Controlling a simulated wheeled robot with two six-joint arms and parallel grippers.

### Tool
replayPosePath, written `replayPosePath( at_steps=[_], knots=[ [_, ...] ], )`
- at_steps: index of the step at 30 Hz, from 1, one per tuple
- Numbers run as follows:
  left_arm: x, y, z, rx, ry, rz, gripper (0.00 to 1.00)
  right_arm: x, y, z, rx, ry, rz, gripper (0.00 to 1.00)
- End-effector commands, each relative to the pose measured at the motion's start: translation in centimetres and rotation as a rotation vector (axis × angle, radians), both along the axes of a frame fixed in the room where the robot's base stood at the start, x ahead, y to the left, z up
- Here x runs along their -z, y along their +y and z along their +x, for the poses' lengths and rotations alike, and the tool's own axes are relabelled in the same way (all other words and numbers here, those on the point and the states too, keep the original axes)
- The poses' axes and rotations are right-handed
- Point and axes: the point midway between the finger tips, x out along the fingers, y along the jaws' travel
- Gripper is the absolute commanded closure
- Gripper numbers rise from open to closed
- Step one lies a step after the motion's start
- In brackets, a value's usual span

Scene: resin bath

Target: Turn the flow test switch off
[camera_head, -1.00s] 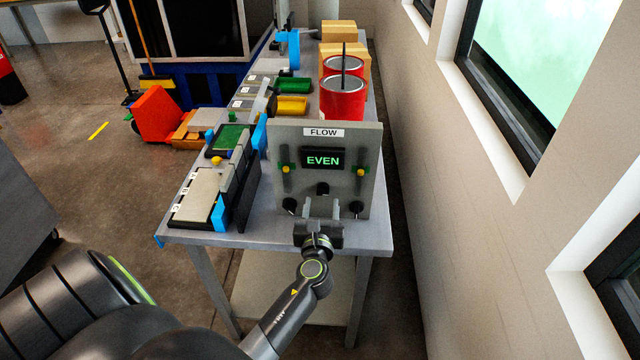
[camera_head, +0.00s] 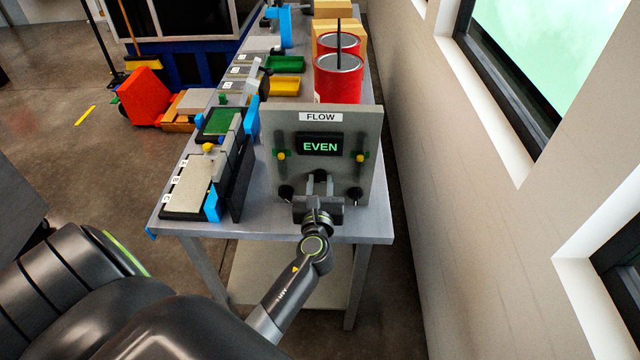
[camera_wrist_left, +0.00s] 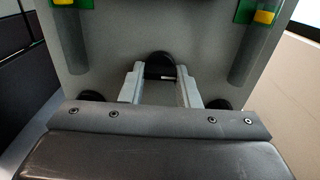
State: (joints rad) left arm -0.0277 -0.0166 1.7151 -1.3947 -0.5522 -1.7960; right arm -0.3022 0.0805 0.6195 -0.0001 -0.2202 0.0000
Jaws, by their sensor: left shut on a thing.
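The grey flow panel (camera_head: 357,120) stands upright at the near end of the bench, with a FLOW label and a green EVEN display (camera_head: 320,146). The switch, a dark central knob (camera_wrist_left: 160,63), is low on the panel in the left wrist view. My left gripper (camera_head: 320,180) is at the panel's lower middle, its fingers (camera_wrist_left: 161,80) on either side of the knob and shut on it. In the head view the gripper partly hides the knob. Its lever angle is hard to make out. My right gripper is not in view.
Two dark round knobs (camera_head: 286,193) (camera_head: 354,194) flank the gripper. Yellow-and-green sliders (camera_head: 280,156) (camera_head: 360,157) sit higher on the panel. Red cans (camera_head: 339,80) stand behind it, trays (camera_head: 188,192) are at left, and a wall is at right.

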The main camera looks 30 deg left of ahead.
Motion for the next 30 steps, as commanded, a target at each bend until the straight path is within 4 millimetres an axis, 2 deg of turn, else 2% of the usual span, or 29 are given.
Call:
replayPosePath(
  at_steps=[14,30],
  knots=[
    [0.1,0.0,0.1,0.0,-0.05,-0.08,0.94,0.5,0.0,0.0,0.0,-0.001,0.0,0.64],
    [0.1,-0.2,0.1,0.001,-0.298,-0.484,0.94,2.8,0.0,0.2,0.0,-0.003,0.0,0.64]
  ],
)
